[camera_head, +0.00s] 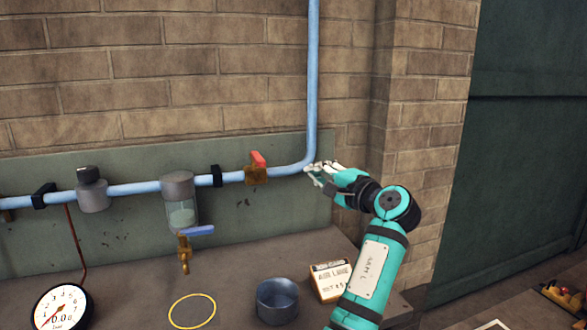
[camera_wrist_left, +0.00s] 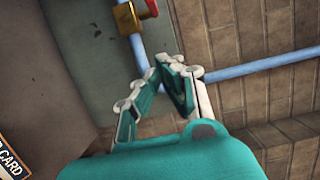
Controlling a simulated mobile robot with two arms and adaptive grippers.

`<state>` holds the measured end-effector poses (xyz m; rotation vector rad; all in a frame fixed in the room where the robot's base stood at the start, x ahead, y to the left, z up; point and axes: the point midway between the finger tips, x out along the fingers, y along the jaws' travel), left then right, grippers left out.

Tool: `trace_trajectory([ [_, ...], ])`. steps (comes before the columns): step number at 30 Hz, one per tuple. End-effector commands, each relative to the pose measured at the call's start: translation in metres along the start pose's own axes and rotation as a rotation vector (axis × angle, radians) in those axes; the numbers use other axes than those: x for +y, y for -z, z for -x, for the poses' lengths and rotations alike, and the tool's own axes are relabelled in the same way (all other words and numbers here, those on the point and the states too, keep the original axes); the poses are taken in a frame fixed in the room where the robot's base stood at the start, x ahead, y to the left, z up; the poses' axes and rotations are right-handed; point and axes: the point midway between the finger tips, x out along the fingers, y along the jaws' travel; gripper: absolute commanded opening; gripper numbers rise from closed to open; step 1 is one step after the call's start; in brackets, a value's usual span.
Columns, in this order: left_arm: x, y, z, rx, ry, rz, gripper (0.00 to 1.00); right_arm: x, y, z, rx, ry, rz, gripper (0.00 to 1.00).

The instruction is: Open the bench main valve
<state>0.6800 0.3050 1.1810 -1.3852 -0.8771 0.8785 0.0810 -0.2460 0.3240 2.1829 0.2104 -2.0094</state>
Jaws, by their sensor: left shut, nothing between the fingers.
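A brass valve body (camera_head: 256,175) with a short red handle (camera_head: 258,158) sits on the blue pipe (camera_head: 135,188) along the back panel. The handle sticks up from the body, across the pipe. The valve also shows at the top of the left wrist view (camera_wrist_left: 128,18), beyond the fingers. My left gripper (camera_head: 311,175) is right of the valve, close to the bend where the pipe turns upward. It is shut and empty, apart from the handle. In the left wrist view its fingers (camera_wrist_left: 168,75) point toward the pipe. My right gripper is not in view.
A glass bowl (camera_head: 181,214) with a blue-levered brass tap (camera_head: 185,250) hangs from the pipe at left. A pressure gauge (camera_head: 62,308), yellow ring (camera_head: 192,311), metal cup (camera_head: 277,300) and labelled box (camera_head: 329,280) are on the bench. A brick wall stands behind.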

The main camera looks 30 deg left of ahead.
Motion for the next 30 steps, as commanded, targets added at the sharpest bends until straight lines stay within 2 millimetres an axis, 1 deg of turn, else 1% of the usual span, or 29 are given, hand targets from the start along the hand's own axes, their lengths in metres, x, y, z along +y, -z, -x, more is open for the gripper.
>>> trace_trajectory([
  [5, -0.003, -0.001, -0.029, -0.003, 0.001, -0.001, 0.00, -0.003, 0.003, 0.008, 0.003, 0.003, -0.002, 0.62],
  [9, -0.003, -0.001, -0.058, -0.004, 0.000, -0.002, 0.00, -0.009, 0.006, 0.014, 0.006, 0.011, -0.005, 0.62],
  [15, -0.003, -0.001, -0.097, -0.003, -0.001, -0.001, 0.00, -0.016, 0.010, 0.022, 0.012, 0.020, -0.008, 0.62],
  [21, -0.001, -0.025, -0.101, 0.000, -0.002, 0.002, 0.00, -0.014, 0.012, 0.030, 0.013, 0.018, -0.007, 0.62],
  [24, -0.001, -0.033, -0.102, 0.000, -0.001, 0.001, 0.00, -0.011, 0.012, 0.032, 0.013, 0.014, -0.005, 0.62],
  [30, 0.000, -0.039, -0.104, 0.000, -0.001, 0.000, 0.00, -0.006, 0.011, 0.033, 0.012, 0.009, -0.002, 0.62],
])
